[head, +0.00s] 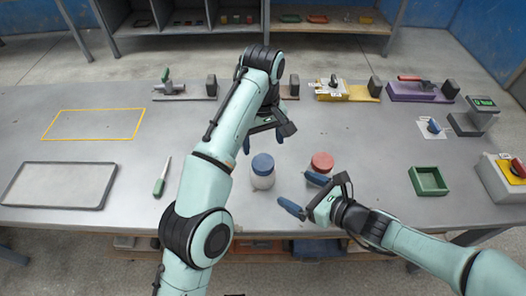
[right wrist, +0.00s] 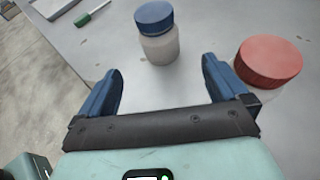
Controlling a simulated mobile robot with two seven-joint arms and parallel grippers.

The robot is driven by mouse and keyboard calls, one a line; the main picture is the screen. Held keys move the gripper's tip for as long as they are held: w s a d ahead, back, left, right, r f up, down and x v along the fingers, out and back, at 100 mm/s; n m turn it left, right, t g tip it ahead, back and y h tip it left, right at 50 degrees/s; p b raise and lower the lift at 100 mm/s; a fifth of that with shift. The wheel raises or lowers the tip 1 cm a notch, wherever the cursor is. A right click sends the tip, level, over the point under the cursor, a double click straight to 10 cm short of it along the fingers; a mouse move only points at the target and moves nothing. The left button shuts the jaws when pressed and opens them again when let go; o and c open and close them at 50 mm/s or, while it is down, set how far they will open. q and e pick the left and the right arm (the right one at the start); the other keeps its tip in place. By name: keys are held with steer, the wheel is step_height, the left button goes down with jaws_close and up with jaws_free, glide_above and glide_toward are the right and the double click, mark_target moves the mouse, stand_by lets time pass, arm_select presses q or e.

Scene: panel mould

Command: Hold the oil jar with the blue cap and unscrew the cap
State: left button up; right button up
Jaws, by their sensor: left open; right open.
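The oil jar with the blue cap (head: 262,171) stands upright on the table near its front edge, with the cap on it. It also shows in the right wrist view (right wrist: 158,34), beyond and between my right fingertips. My left gripper (head: 261,142) is open just behind and above the jar, apart from it as far as I can tell. My right gripper (head: 304,194) is open and empty, in front of the jar and to its right, with its fingers pointing toward it. The right wrist view shows the open fingers (right wrist: 160,88) with nothing between them.
A jar with a red cap (head: 321,164) stands close to the right gripper's finger; it also shows in the right wrist view (right wrist: 268,62). A green tray (head: 428,181) lies to the right. A green-handled tool (head: 161,178) and a grey framed panel (head: 58,186) lie left. Several fixtures line the back.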

mark_target(272, 177)
arm_select(q)
steer(key=shift+w+r, duration=0.1)
arm_select(e)
steer(key=shift+w, duration=0.2)
steer(key=shift+w+a, duration=0.1)
steer(key=shift+a, duration=0.15)
arm_select(q)
steer(key=shift+s, duration=0.25)
arm_select(e)
steer(key=x, duration=1.2)
steer(key=shift+a+f, duration=0.15)
steer(key=shift+a, duration=0.1)
